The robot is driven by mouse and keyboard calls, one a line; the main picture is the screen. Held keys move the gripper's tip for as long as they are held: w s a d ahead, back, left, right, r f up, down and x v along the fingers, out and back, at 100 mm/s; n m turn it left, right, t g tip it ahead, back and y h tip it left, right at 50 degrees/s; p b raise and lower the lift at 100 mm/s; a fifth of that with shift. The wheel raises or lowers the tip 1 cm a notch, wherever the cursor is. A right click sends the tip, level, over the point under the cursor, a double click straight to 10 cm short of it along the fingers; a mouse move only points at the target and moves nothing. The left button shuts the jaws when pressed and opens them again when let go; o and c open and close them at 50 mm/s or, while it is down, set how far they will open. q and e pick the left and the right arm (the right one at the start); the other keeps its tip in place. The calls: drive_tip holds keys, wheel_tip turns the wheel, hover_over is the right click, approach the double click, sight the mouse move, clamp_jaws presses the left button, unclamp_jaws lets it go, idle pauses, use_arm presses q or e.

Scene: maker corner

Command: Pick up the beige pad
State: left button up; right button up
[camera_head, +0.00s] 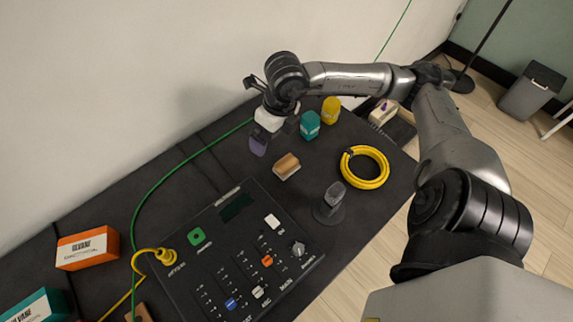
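A small block with a brown top and a pale beige lower part (288,172) lies on the dark table, behind the control panel; it looks like the beige pad. My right gripper (270,142) points down above the table, behind and to the left of the block, and apart from it. A dull purple piece shows at its lower end. I cannot tell whether that is a fingertip or something held, nor how far the fingers are apart. My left gripper is out of view.
A black control panel (222,262) with sliders fills the table's middle. A teal container (310,125), a yellow container (331,110), a yellow coil (366,184) and a grey object on a dark round base (334,195) stand nearby. An orange box (88,248) is at left.

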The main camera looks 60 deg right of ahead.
sight(286, 163)
drive_tip(key=s+f, duration=0.1)
drive_tip(key=f, duration=0.2)
drive_tip(key=d+f+m+g+h+b, duration=0.1)
drive_tip(key=f, duration=0.2)
drive_tip(key=s+d+f+m+b, duration=0.1)
drive_tip(key=f, duration=0.1)
drive_tip(key=shift+s+d+f+g+h, duration=0.1)
drive_tip(key=shift+s+f+g+h, duration=0.2)
drive_tip(key=shift+f+g, duration=0.1)
drive_tip(key=shift+f, duration=0.4)
drive_tip(key=shift+s+f+b, duration=0.1)
drive_tip(key=shift+f+b, duration=0.75)
drive_tip(key=shift+f, duration=1.5)
drive_tip(key=shift+c, duration=0.3)
drive_tip(key=shift+c, duration=0.7)
drive_tip(key=shift+r, duration=0.1)
drive_tip(key=c, duration=0.7)
